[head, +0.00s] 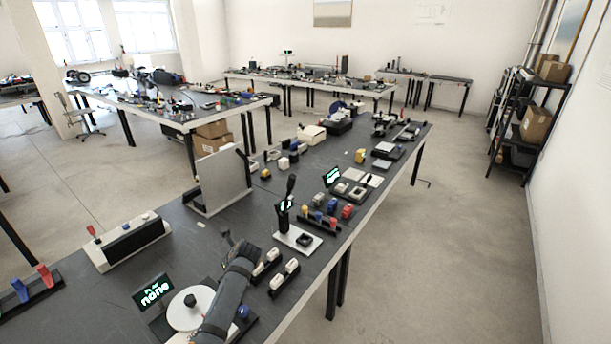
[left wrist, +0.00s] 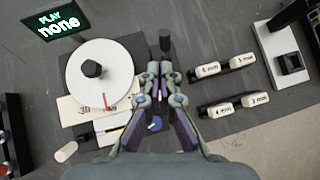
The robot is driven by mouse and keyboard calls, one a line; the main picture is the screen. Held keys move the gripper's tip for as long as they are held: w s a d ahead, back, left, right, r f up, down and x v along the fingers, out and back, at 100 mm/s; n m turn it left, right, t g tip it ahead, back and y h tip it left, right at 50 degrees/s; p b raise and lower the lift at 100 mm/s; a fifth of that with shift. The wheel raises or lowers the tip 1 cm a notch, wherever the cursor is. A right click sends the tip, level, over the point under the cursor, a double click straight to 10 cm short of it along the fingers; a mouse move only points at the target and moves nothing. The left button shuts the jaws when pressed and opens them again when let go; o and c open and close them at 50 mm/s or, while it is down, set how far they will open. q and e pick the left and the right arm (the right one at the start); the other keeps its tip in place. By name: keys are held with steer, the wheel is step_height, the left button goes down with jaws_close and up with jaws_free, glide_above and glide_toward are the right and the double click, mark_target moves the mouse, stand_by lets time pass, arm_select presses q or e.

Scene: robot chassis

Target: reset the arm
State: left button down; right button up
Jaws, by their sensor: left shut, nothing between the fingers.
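My left gripper (head: 229,241) reaches in from the bottom of the head view, above the dark bench (head: 185,240). In the left wrist view its two fingers (left wrist: 160,75) meet at the tips, shut with nothing held. It hovers between a white dial (left wrist: 99,77) with a black knob and a set of white labelled rocker switches (left wrist: 232,104). A dark knobbed rod (left wrist: 165,42) shows just past the fingertips; I cannot tell if they touch it. The arm covers part of the dial (head: 189,307) in the head view. My right gripper is not in view.
A small display (head: 153,291) reading "none" stands left of the dial. A joystick on a white base (head: 298,239), an upright grey panel (head: 222,180) and a white-ended lever box (head: 128,241) stand farther along the bench.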

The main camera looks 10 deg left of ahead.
arm_select(q)
steer(key=s+d+n+h, duration=0.2)
steer(key=s+d+n, duration=0.3)
steer(key=s+n, duration=0.4)
steer(key=s+d+r+n+g+h, duration=0.15)
steer(key=s+d+n, duration=0.25)
steer(key=s+n, duration=0.5)
steer(key=s+d+f+n+h, duration=0.1)
steer(key=s+d+n+h, duration=0.35)
steer(key=s, duration=0.75)
step_height(320, 180, down, 28)
steer(key=s+a+n+g+y+b, duration=0.1)
steer(key=a+n+y+b, duration=0.1)
steer(key=b, duration=0.3)
steer(key=s+a+f+g+b, duration=0.1)
steer(key=s+f+b, duration=0.2)
steer(key=s+f, duration=1.7)
step_height(320, 180, down, 3)
steer(key=shift+a+n+b, duration=0.15)
steer(key=shift+n+b, duration=0.2)
